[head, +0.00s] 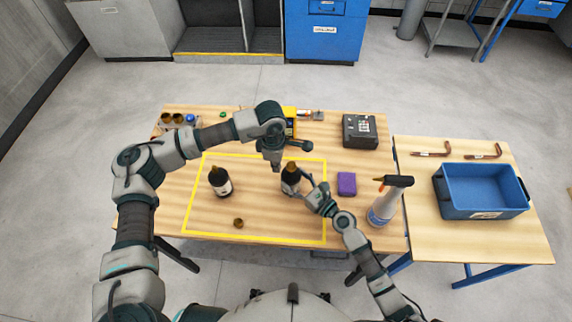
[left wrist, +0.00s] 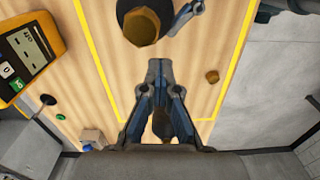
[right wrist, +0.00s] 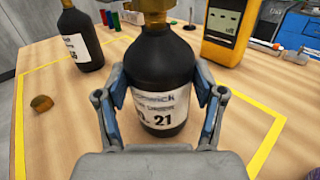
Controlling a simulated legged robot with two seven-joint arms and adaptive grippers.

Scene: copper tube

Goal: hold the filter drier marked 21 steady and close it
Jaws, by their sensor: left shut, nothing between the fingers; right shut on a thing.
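The filter drier marked 21 (right wrist: 165,75) is a dark bottle with a white label, standing upright in the right wrist view. Brass shows at its top (left wrist: 143,24) in the left wrist view. My right gripper (head: 304,184) is shut around its body, with one finger on each side in the right wrist view. My left gripper (left wrist: 160,64) is shut and empty, above the table just left of the drier's top in the head view. A loose brass cap (head: 238,223) lies on the table, also visible in the right wrist view (right wrist: 41,103).
A second dark drier (head: 220,182) stands to the left inside the yellow outline. A purple block (head: 347,184), a spray bottle (head: 383,208) and a dark device (head: 360,131) stand to the right. A blue bin (head: 480,191) is on the side table. The outline's front is mostly clear.

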